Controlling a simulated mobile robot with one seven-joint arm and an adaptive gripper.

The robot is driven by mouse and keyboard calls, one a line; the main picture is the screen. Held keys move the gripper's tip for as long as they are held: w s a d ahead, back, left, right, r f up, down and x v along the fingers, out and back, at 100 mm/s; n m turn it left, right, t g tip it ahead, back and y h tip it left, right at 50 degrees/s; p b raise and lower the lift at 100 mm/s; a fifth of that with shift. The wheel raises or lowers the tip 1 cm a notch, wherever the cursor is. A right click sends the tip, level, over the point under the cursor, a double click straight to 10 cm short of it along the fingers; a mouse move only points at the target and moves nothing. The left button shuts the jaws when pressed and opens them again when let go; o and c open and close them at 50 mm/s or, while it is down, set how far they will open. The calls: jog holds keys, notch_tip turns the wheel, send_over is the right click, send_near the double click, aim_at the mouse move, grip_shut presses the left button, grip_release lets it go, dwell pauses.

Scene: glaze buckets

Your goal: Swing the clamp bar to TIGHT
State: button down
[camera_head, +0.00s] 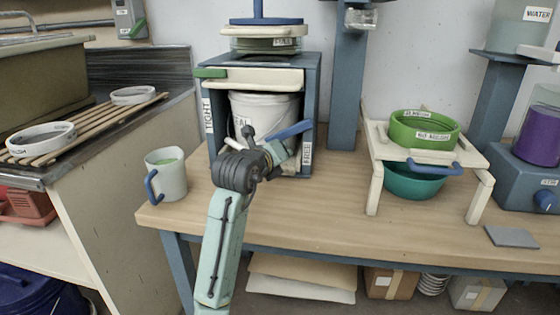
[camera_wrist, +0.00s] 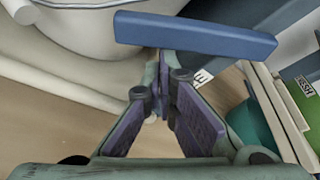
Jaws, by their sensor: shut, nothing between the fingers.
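The blue clamp bar (camera_head: 294,130) sits at the front of the blue-grey press frame (camera_head: 316,95), near its right post, tilted up to the right. A TIGHT label (camera_head: 207,115) is on the left post. The right post's label (camera_head: 307,147) is too small to read surely. My gripper (camera_head: 282,151) is just below the bar, in front of the right part of the frame. In the wrist view the bar (camera_wrist: 195,35) lies across just beyond my gripper (camera_wrist: 164,80), whose fingers are shut and empty. Whether they touch the bar is unclear. My arm hides the bar's left end and part of the bucket.
A white bucket (camera_head: 262,107) stands inside the frame. A mug (camera_head: 166,174) stands left of it on the table. To the right, a cream stand (camera_head: 374,190) holds a green sieve (camera_head: 424,130) above a teal bowl (camera_head: 414,182). The table front between is clear.

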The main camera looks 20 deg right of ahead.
aim_at(276, 135)
jog(key=shift+m+y, duration=0.3)
jog(key=shift+m, duration=0.3)
jog(key=shift+w+a+r, duration=0.25)
jog(key=shift+a+r, duration=0.1)
jog(key=shift+r, duration=0.3)
jog(key=shift+w+a+r, duration=0.25)
jog(key=shift+a+r, duration=0.05)
jog(key=shift+r, duration=0.35)
jog(key=shift+w+a+r, duration=0.25)
jog(key=shift+a+r, duration=0.1)
jog(key=shift+r, duration=0.3)
jog(key=shift+a+r, duration=0.1)
jog(key=shift+r, duration=0.1)
